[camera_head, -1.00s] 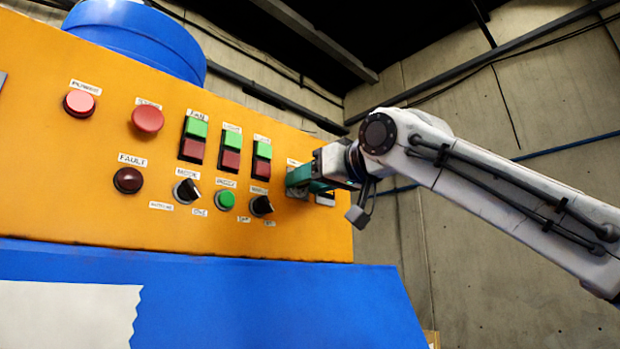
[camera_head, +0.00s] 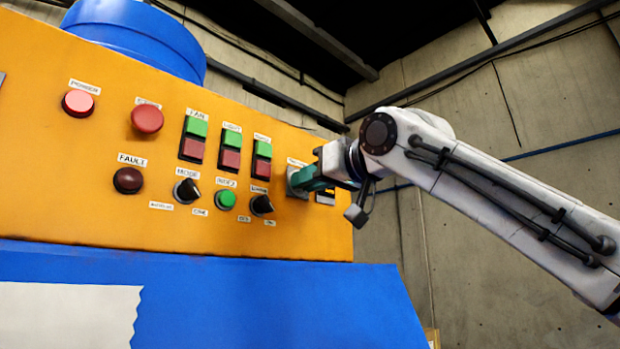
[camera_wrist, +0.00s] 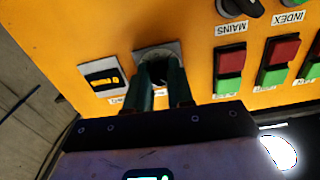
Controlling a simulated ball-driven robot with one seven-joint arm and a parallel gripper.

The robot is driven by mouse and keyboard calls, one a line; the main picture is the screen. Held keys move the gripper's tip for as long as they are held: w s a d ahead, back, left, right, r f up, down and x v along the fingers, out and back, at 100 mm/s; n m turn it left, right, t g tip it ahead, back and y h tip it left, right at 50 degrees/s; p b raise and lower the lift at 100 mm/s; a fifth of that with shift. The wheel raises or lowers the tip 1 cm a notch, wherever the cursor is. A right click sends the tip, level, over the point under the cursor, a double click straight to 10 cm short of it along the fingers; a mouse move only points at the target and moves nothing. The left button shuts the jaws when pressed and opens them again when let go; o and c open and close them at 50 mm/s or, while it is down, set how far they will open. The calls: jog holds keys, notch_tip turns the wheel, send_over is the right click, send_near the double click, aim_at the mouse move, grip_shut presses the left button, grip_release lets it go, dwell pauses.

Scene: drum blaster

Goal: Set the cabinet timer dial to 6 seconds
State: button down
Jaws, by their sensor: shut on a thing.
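The timer dial (camera_wrist: 157,70) is a dark knob on a pale square plate (camera_wrist: 139,56) in the wrist view. The green fingers of my gripper (camera_wrist: 160,84) stand on either side of the knob and are shut on it. In the head view my gripper (camera_head: 304,180) is at the right end of the orange cabinet panel (camera_head: 60,135), in front of the dial's plate (camera_head: 291,183). The fingers hide most of the knob there. The dial's scale and pointer cannot be read in either view.
A small display or counter (camera_wrist: 103,77) sits beside the dial. The black MAINS knob (camera_head: 262,205), green INDEX button (camera_head: 225,200) and several green-and-red switch pairs are to the left in the head view. A blue sloped housing (camera_head: 250,300) lies below the panel.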

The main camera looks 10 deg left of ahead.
jog(key=shift+m+p, duration=2.3)
jog(key=shift+m, duration=6.4)
jog(key=c, duration=1.2)
grip_release()
jog(key=shift+d, duration=0.1)
jog(key=shift+o, duration=1.1)
jog(key=b+v, duration=0.5)
jog(key=v, duration=0.5)
jog(key=shift+s+d, duration=0.25)
jog(key=shift+s, duration=0.05)
